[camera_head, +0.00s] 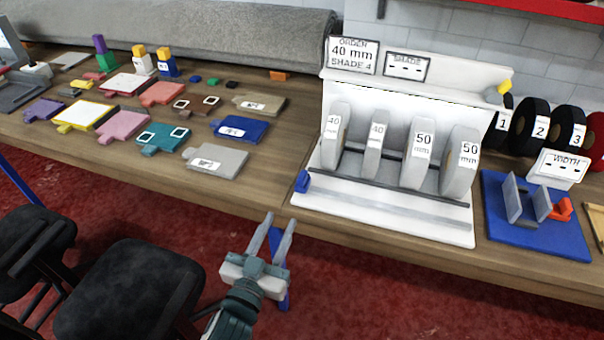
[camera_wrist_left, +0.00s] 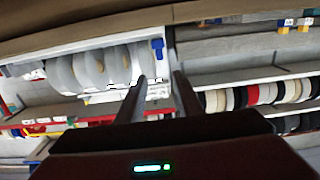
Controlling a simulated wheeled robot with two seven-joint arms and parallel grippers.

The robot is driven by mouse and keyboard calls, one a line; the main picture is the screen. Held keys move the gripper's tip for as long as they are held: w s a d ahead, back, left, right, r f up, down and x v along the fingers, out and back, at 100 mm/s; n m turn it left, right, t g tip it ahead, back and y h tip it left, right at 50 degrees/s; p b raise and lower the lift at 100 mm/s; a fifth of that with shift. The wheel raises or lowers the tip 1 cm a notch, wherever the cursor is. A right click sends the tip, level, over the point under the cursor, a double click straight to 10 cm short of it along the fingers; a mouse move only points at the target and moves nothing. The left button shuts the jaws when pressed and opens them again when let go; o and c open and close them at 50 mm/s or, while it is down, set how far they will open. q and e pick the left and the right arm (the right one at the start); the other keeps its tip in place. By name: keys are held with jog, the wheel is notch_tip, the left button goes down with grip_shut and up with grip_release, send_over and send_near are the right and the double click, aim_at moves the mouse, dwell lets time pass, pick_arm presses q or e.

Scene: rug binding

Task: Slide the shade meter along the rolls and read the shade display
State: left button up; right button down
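A white stand (camera_head: 330,105) holds several grey rolls in a row, labelled 40 mm (camera_head: 335,135) and 50 mm (camera_head: 462,165). A small blue block (camera_head: 302,181), which looks like the shade meter, sits at the left end of the rail in front of the rolls. It also shows in the left wrist view (camera_wrist_left: 157,48). The shade display (camera_head: 407,66) on top of the stand shows only dashes. My left gripper (camera_head: 279,220) is open and empty, in front of the table edge, below and left of the blue block and apart from it. My right gripper is not in view.
An order card (camera_head: 352,54) reads 40 mm, shade 4. A blue width gauge (camera_head: 535,225) and black numbered rolls (camera_head: 530,128) stand at the right. Coloured sample cards (camera_head: 216,160) cover the left table. Dark stools (camera_head: 125,295) stand at the lower left.

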aim_at(300, 180)
pick_arm(q)
jog(key=p+x, duration=0.4)
jog(key=x, duration=1.3)
jog(key=shift+w, duration=0.2)
grip_shut()
